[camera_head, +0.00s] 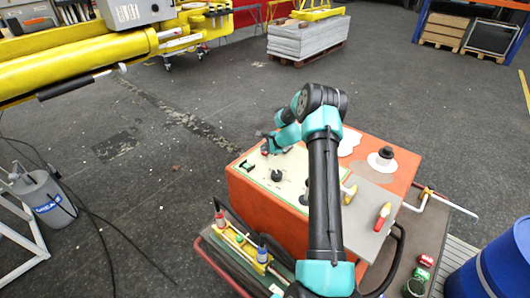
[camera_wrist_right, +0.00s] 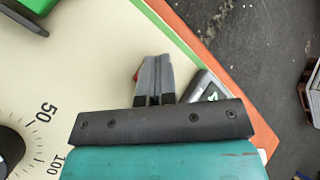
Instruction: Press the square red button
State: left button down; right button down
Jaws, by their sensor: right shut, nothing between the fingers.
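A small red patch (camera_wrist_right: 136,74) shows beside my right gripper's fingers in the wrist view. It is mostly hidden behind them, so I cannot tell its full shape or whether it is the square red button. My right gripper (camera_wrist_right: 153,62) is shut and empty, over the cream control panel (camera_wrist_right: 85,65). In the head view my right gripper (camera_head: 267,143) is at the far left part of the panel (camera_head: 260,168) on the orange box. I cannot tell whether the fingertips touch anything. My left gripper is not in view.
A black dial (camera_wrist_right: 8,150) with a printed scale is at the wrist view's left. A grey part with a green mark (camera_wrist_right: 210,90) lies right of the fingers. Black knobs (camera_head: 277,175) and a red-handled part (camera_head: 383,212) stand on the box. Open floor lies beyond it.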

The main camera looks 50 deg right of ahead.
aim_at(265, 153)
jog(key=shift+r, duration=0.9)
jog(key=shift+r, duration=0.1)
jog(key=shift+r, duration=2.4)
jog(key=shift+a, duration=0.1)
